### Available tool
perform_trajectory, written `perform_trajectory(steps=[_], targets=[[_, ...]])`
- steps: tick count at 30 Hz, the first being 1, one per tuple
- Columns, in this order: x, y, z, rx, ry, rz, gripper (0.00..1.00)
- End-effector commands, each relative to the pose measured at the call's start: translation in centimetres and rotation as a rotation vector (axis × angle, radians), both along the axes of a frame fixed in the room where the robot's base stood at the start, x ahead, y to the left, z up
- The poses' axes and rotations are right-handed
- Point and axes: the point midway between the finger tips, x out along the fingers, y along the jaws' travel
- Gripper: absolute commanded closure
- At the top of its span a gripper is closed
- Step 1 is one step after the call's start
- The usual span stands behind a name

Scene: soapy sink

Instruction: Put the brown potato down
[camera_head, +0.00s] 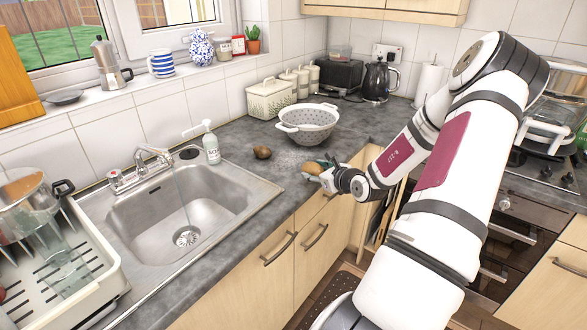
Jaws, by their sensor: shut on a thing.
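The brown potato (313,168) is at my gripper (320,175), near the front edge of the grey worktop (235,225). My gripper is shut on the potato, and its fingers hide part of it. I cannot tell whether the potato touches the worktop or hangs just above it. A second, darker brown lump (262,152), which looks like another potato, lies on the worktop to the left of my gripper.
A white colander (308,122) stands behind my gripper. A steel sink (165,215) with a soap bottle (211,145) at its back corner is to the left. A dish rack (95,280) is at the far left. Pale specks lie on the worktop between lump and gripper.

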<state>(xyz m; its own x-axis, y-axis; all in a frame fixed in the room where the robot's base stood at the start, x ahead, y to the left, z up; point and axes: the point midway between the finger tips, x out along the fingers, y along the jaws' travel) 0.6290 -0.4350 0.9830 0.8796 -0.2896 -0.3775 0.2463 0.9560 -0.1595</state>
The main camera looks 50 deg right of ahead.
Motion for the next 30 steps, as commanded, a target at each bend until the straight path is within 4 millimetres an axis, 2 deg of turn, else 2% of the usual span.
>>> perform_trajectory(steps=[1, 6, 12, 17, 21, 24, 30], targets=[[1.4, -0.2, -0.1, 0.001, -0.004, 0.002, 0.88], [5.4, -1.1, -0.5, 0.001, -0.003, 0.001, 0.88], [8.8, -1.8, -0.8, 0.002, -0.002, 0.0, 0.88], [9.8, -2.1, -0.9, 0.0, -0.001, 0.0, 0.88], [11.6, -2.4, -1.1, 0.002, -0.004, 0.0, 0.89], [11.2, -2.5, -2.6, 0.007, 0.0, -0.003, 0.88], [11.2, -2.4, -3.9, 0.0, 0.0, 0.0, 0.89]])
